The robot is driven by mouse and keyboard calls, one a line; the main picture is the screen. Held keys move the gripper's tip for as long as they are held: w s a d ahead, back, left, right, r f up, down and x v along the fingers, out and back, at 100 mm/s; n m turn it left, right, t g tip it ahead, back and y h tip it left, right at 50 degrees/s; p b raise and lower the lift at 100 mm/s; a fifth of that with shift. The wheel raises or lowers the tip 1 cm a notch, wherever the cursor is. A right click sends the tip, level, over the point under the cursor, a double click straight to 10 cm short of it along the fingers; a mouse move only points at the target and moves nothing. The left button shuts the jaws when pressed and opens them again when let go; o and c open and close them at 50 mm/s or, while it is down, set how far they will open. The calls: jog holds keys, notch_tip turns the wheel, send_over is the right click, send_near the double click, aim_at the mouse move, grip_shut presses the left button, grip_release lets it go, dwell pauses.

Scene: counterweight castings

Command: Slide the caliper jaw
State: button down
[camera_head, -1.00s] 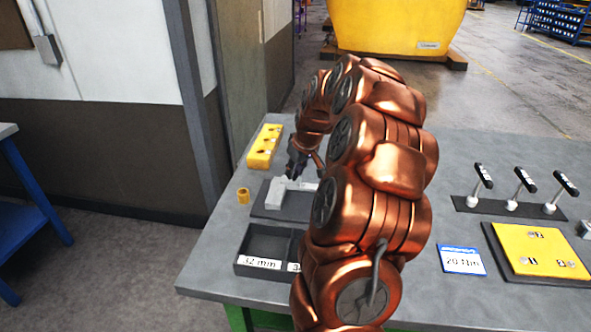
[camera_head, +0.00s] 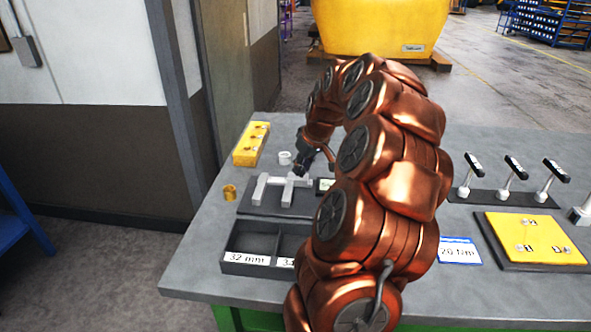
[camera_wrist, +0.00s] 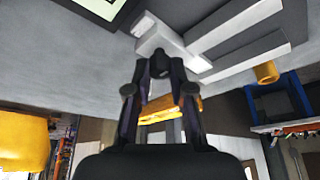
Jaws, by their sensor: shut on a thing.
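The grey-white caliper lies on a dark base plate (camera_head: 247,209) on the bench. Its fixed jaw (camera_head: 260,190) is at the left, and its sliding jaw (camera_head: 288,192) stands apart to the right with a clear gap between them. A small display (camera_head: 326,185) is partly hidden by my arm. My gripper (camera_head: 300,170) is at the far end of the sliding jaw, shut on it. In the wrist view, my gripper's fingertips (camera_wrist: 163,64) close at the pale sliding jaw (camera_wrist: 160,38). The exact contact is hard to make out.
A yellow block with holes (camera_head: 251,145), a white ring (camera_head: 285,158) and a brass ring (camera_head: 229,192) stand around the plate. A divided dark tray (camera_head: 249,241) with size labels is in front. Three black-handled tools (camera_head: 513,180) and a yellow plate (camera_head: 533,238) are at right.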

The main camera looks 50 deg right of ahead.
jog(key=c, duration=1)
grip_release()
jog(key=shift+r, duration=0.1)
jog(key=v, duration=1.1)
jog(key=shift+s+a+r, duration=0.1)
jog(key=shift+r, duration=0.3)
